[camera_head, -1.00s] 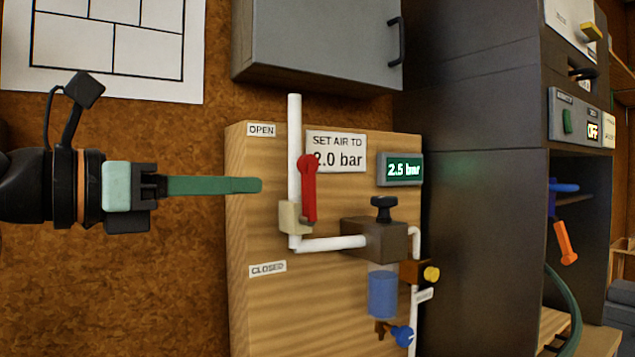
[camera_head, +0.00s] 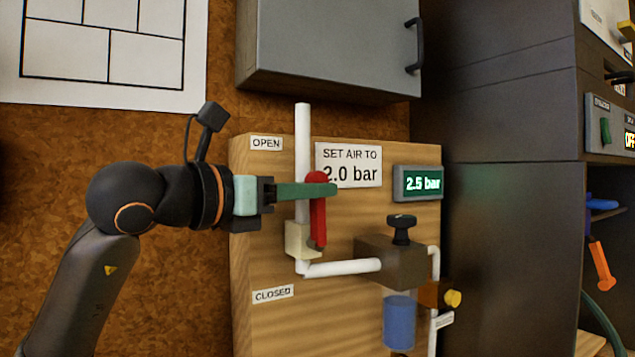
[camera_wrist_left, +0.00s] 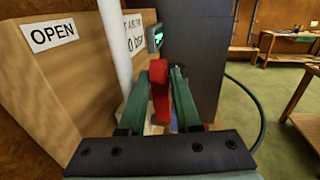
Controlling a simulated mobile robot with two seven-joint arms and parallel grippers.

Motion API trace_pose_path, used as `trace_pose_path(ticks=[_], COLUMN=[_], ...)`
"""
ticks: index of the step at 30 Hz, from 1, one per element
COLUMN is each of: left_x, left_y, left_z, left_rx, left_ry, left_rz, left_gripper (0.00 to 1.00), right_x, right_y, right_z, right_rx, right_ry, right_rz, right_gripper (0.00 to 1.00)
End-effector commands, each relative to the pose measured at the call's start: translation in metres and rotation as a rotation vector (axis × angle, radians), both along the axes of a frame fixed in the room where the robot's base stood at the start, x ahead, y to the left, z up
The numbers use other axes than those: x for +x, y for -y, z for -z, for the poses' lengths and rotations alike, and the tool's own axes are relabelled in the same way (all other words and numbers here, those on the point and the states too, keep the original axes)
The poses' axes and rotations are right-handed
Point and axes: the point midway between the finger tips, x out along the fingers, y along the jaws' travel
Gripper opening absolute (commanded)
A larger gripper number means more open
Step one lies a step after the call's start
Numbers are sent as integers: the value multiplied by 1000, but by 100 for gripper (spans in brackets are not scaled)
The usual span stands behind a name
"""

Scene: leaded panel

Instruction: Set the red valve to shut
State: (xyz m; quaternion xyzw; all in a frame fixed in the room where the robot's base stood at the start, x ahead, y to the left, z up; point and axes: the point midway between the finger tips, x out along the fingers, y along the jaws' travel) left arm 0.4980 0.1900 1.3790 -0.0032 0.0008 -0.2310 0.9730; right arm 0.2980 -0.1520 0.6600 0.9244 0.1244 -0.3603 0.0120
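The red valve handle (camera_head: 318,228) points up along the white pipe, towards the OPEN label (camera_head: 266,143), with its lower end at a cream valve body (camera_head: 301,240). The CLOSED label (camera_head: 273,294) is lower on the board. My left gripper (camera_head: 332,189) reaches in from the left, its fingers level with the upper part of the handle. In the left wrist view the red handle (camera_wrist_left: 160,92) stands between the two green fingers of the left gripper (camera_wrist_left: 160,72), with narrow gaps beside it; the fingers look open. My right gripper is not in view.
The wooden board (camera_head: 262,220) also carries a SET AIR TO 2.0 bar sign (camera_head: 348,165), a display (camera_head: 418,183) reading 2.5 bar, and a regulator with a black knob (camera_head: 401,229). A grey cabinet (camera_head: 325,45) hangs above. A dark cabinet (camera_head: 500,230) stands right.

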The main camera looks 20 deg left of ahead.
Motion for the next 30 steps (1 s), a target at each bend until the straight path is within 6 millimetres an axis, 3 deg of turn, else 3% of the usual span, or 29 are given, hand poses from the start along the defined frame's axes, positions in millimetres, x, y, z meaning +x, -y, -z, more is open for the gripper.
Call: trace_pose_path(ticks=[6,14,22,30], left_x=[13,14,14,14], left_y=[7,7,7,7], left_z=[0,1,0,0], left_rx=[0,0,0,0], left_ry=[0,0,0,0], left_rz=[0,0,0,0], left_gripper=[32,32,1,0], right_x=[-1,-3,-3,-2], right_y=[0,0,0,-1], right_z=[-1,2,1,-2], right_rx=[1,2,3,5], right_ry=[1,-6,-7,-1], right_rz=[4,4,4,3], right_gripper=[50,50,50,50])
